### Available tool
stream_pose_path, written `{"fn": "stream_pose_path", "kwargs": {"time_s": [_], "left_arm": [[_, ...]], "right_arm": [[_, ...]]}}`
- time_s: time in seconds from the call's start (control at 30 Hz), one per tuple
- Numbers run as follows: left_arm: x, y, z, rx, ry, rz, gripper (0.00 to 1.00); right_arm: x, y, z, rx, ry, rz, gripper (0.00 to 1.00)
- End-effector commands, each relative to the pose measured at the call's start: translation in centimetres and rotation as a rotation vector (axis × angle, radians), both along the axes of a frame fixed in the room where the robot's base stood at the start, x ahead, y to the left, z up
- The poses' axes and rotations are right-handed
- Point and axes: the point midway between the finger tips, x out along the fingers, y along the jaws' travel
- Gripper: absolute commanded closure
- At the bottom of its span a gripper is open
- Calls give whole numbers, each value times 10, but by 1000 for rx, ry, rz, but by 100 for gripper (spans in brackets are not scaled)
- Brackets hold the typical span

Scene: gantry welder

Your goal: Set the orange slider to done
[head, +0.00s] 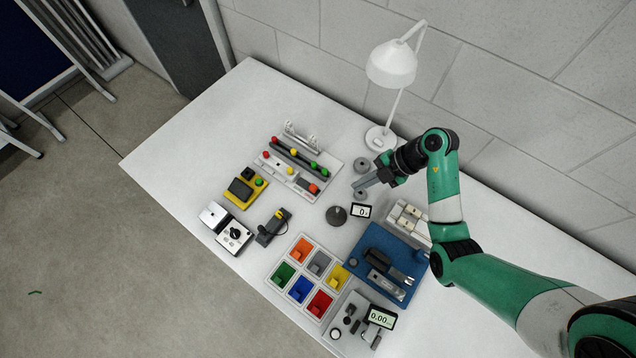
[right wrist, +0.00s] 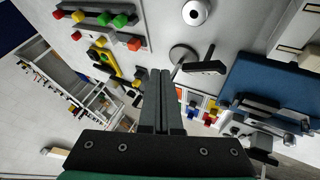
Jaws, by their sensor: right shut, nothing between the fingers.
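The slider board (head: 297,178) is a pale panel with several coloured knobs on dark tracks. An orange knob (head: 313,188) sits at the near right end of its front row. In the right wrist view the orange knob (right wrist: 134,44) is at the upper left, beyond my fingers. Any "done" marking is too small to read. My right gripper (head: 357,186) is shut and empty, to the right of the board and apart from it. Its closed fingers also show in the right wrist view (right wrist: 160,76). My left gripper is not in view.
A white lamp (head: 391,66) stands behind the board. Small round grey pieces and a display (head: 361,211) lie near my right gripper. A blue fixture (head: 372,284), coloured bins and a yellow button box (head: 238,199) stand nearer. The table's left end is clear.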

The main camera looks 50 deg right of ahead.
Motion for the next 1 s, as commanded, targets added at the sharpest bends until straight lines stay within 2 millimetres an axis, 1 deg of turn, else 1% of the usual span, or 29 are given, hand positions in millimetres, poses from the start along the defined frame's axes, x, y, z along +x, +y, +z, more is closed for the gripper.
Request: {"fn": "stream_pose_path", "kwargs": {"time_s": [0.27, 0.37, 0.47, 0.57, 0.8, 0.9, 1.0], "left_arm": [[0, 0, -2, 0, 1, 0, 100], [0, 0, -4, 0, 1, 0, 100], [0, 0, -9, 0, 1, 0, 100], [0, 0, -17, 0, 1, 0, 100], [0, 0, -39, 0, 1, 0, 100], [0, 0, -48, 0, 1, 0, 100], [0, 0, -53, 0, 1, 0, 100]], "right_arm": [[1, 0, -1, -1, -4, 1, 100], [3, 2, -4, -1, -4, 2, 100], [7, 7, -14, 0, -4, 4, 100], [14, 15, -29, 0, -5, 5, 100], [36, 38, -73, 0, -4, 6, 100], [45, 46, -87, -2, -5, 5, 100], [64, 47, -83, -4, -8, 4, 100]]}}
